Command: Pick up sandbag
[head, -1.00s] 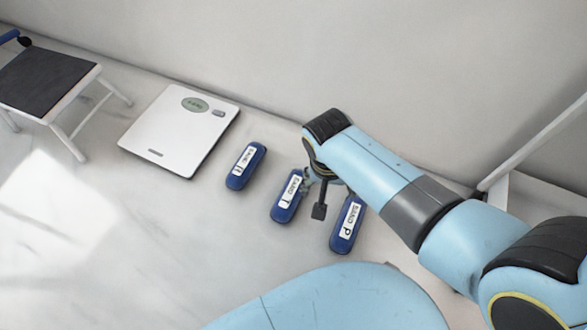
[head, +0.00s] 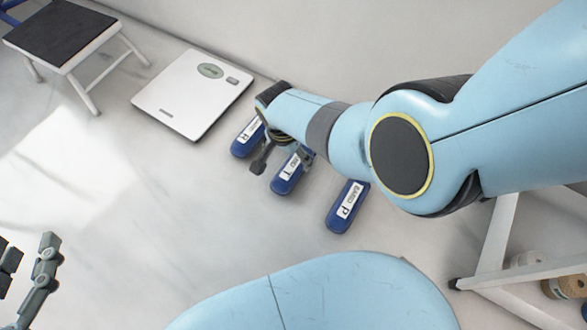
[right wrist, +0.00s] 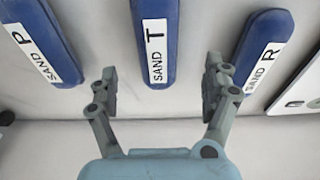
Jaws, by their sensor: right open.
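Three blue sandbags with white labels lie in a row on the pale floor. The one marked R (head: 246,138) is nearest the scale, the one marked T (head: 287,176) is in the middle, and the one marked P (head: 346,207) is at the right. My right gripper (head: 280,162) is over the T and R bags and hides part of both. In the right wrist view my right gripper (right wrist: 160,88) is open and empty, with the T bag (right wrist: 155,45) between and beyond its fingertips. My left gripper (head: 30,275) is partly in view at the lower left, its fingers apart.
A white scale (head: 193,95) lies beside the R bag. A step stool (head: 62,35) with a dark top stands at the upper left. A white frame (head: 500,240) and rolls (head: 567,287) are at the right. The floor left of the bags is clear.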

